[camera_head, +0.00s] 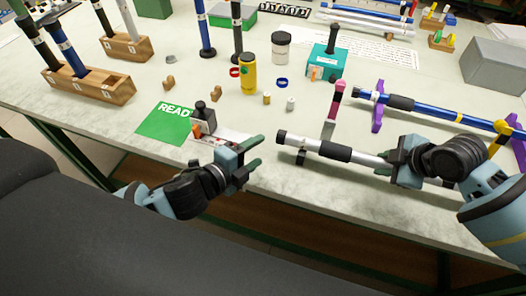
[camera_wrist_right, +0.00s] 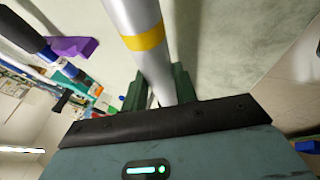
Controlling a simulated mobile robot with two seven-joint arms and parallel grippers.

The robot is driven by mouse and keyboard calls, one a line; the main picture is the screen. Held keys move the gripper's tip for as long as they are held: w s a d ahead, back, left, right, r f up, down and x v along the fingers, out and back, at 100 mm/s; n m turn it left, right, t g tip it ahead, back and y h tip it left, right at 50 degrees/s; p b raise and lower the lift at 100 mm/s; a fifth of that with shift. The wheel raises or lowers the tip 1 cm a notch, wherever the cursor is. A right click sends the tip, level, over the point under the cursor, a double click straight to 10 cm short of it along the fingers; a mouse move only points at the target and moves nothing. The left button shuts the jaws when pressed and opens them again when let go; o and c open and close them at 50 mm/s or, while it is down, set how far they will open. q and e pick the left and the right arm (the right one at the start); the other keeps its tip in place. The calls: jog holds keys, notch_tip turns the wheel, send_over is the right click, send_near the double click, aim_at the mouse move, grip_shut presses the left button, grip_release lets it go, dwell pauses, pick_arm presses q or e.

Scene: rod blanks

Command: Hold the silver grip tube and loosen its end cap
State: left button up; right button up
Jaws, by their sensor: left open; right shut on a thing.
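The silver grip tube (camera_head: 305,144) lies roughly level near the front edge of the table, with a black grip sleeve (camera_head: 333,151) around it. A black end cap (camera_head: 281,136) is on its left end. My right gripper (camera_head: 390,161) is shut on the tube to the right of the sleeve. In the right wrist view the silver tube (camera_wrist_right: 140,50) runs between the fingers of my right gripper (camera_wrist_right: 158,92) and carries a yellow band. My left gripper (camera_head: 255,153) is open and empty, left of the end cap and apart from it.
A blue tube (camera_head: 430,111) rests on purple stands behind the silver one. A pink-topped post (camera_head: 336,100) stands behind the sleeve. A green READ card (camera_head: 163,126) and a small dark device (camera_head: 203,117) lie behind my left gripper. Bottles and small caps stand farther back.

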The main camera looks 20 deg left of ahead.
pick_arm(q)
jog(key=shift+f, duration=0.35)
pick_arm(e)
jog(key=shift+f, duration=0.6)
jog(key=o, duration=1.1)
jog(key=shift+r, duration=0.1)
jog(key=v, duration=1.2)
pick_arm(q)
jog(key=shift+s, duration=0.1)
